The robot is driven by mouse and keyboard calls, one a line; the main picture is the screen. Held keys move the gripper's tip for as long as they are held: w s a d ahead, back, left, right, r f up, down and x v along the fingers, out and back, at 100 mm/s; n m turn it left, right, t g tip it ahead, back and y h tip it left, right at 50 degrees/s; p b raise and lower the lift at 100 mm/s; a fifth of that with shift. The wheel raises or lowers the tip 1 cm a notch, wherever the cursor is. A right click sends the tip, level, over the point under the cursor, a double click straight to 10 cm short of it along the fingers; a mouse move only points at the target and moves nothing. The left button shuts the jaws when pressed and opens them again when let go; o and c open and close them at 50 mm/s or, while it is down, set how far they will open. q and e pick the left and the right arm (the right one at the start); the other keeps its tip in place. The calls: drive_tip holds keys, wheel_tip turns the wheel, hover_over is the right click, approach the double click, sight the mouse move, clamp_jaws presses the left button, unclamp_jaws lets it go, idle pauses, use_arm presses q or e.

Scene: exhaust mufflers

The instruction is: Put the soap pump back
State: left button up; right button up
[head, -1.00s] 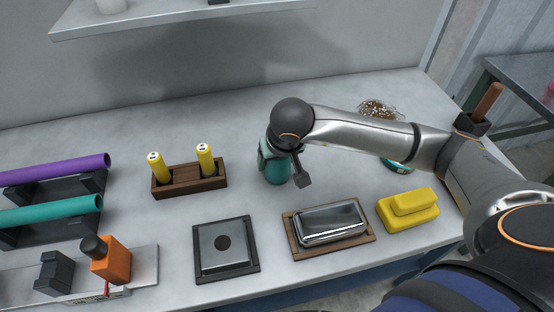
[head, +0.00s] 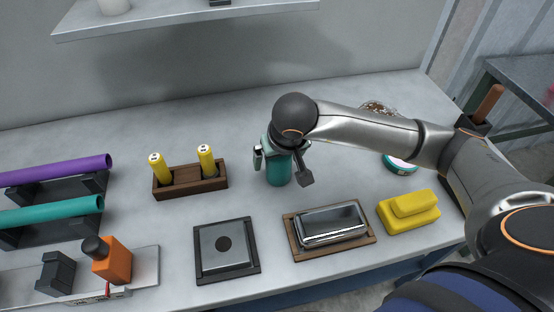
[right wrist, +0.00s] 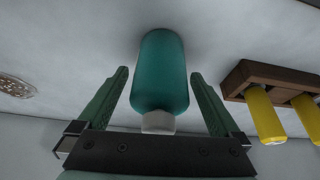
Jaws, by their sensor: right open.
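The soap pump is a teal bottle (head: 279,174) that stands upright on the grey workbench (head: 130,142), in the middle of the head view. My right gripper (head: 276,157) is above it and partly hides its top. In the right wrist view the bottle (right wrist: 162,75) lies between the two green fingers of the right gripper (right wrist: 160,74), with a visible gap on each side. Its pale neck (right wrist: 158,122) shows near the gripper's palm. The right gripper is open. My left gripper is not in view.
A wooden rack (head: 190,187) with two yellow cylinders stands left of the bottle. In front are a dark square plate (head: 225,248), a shiny metal block on a wooden tray (head: 368,240) and a yellow block (head: 410,212). A teal-rimmed round tin (head: 400,165) is to the right.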

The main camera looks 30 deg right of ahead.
drive_tip(key=v, duration=1)
drive_tip(key=shift+r, duration=0.15)
drive_tip(key=shift+s, duration=0.1)
